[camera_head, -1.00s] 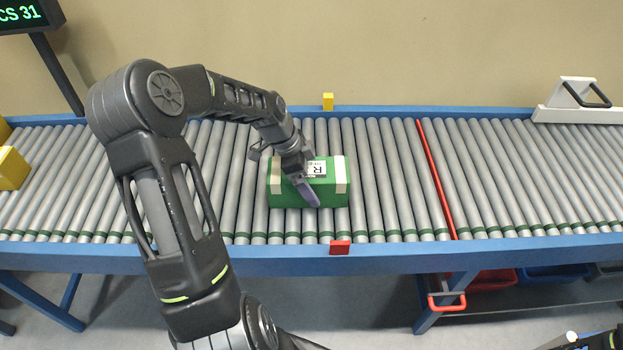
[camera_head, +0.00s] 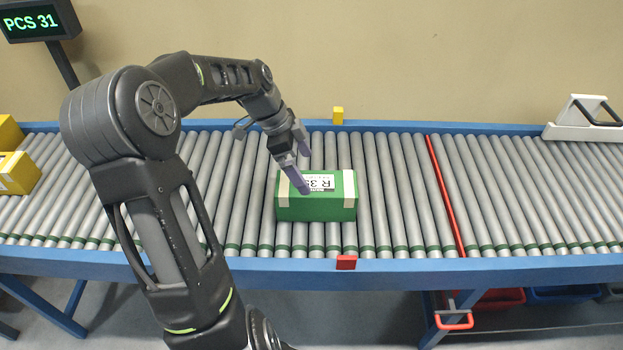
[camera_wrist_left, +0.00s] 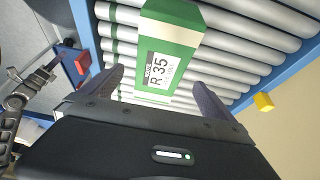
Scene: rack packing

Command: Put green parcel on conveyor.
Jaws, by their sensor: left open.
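The green parcel (camera_head: 330,205), with cream end bands and a white label, rests on the rollers of the conveyor (camera_head: 395,190). In the left wrist view the parcel (camera_wrist_left: 178,22) lies just beyond the fingers and its label reads R 35. My left gripper (camera_head: 302,171) is open above the parcel's left end, with nothing held. Its fingers (camera_wrist_left: 160,82) stand apart in the wrist view. They partly cover the parcel's left end in the head view.
Yellow boxes (camera_head: 18,172) sit at the conveyor's left end. A red bar (camera_head: 445,195) crosses the rollers right of the parcel. A yellow block (camera_head: 338,116) and a red block (camera_head: 346,262) mark the rails. A white device (camera_head: 580,125) stands at the back right. Rollers around the parcel are clear.

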